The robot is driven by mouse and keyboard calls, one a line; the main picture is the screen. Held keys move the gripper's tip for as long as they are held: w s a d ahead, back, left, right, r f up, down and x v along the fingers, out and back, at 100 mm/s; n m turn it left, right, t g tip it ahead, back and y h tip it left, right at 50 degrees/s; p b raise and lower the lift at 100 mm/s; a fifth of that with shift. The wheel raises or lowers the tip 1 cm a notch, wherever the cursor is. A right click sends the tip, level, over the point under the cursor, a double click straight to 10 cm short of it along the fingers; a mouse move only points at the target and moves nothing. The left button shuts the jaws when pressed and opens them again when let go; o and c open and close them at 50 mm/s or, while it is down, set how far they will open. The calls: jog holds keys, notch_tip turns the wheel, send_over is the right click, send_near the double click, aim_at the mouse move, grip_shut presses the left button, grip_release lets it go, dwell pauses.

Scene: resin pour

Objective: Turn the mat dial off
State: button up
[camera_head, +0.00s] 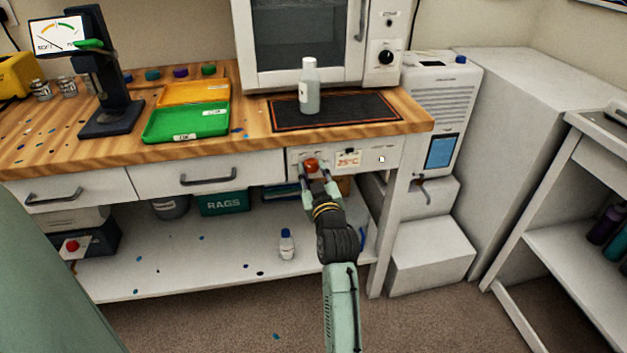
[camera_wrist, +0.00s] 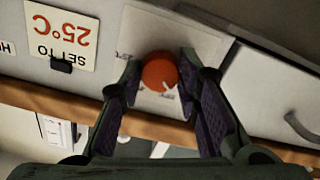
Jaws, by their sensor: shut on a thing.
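The mat dial is a red-orange round knob (camera_head: 311,165) on the white front panel under the bench top, left of a "25°C" label. In the wrist view the dial (camera_wrist: 160,74) shows between my fingers, with a pale pointer mark near its lower edge. My gripper (camera_head: 315,174) reaches up to the panel and is shut on the dial, one finger on each side. It also shows in the wrist view (camera_wrist: 162,88). The black heating mat (camera_head: 365,111) with an orange border lies on the bench above, with a capped bottle (camera_head: 309,88) standing on it.
The "SET TO 25°C" label (camera_wrist: 62,32) is beside the dial. A drawer (camera_head: 212,177) is to the left. A green tray (camera_head: 187,123) and an orange tray (camera_head: 193,92) lie on the bench. A small white bottle (camera_head: 287,245) stands on the lower shelf. A white appliance (camera_head: 440,100) stands right of the bench.

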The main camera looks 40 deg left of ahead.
jog(key=n+b, duration=0.4)
jog(key=shift+f+n, duration=0.2)
jog(key=shift+n, duration=0.1)
jog(key=shift+r+n+b, duration=0.15)
jog(key=shift+n+b, duration=1.35)
jog(key=shift+n, duration=0.4)
jog(key=o, duration=1.2)
jog(key=shift+r, duration=0.1)
jog(key=shift+c, duration=0.2)
jog(key=v, duration=0.7)
jog(key=shift+s+d, duration=0.15)
jog(key=shift+d, duration=0.1)
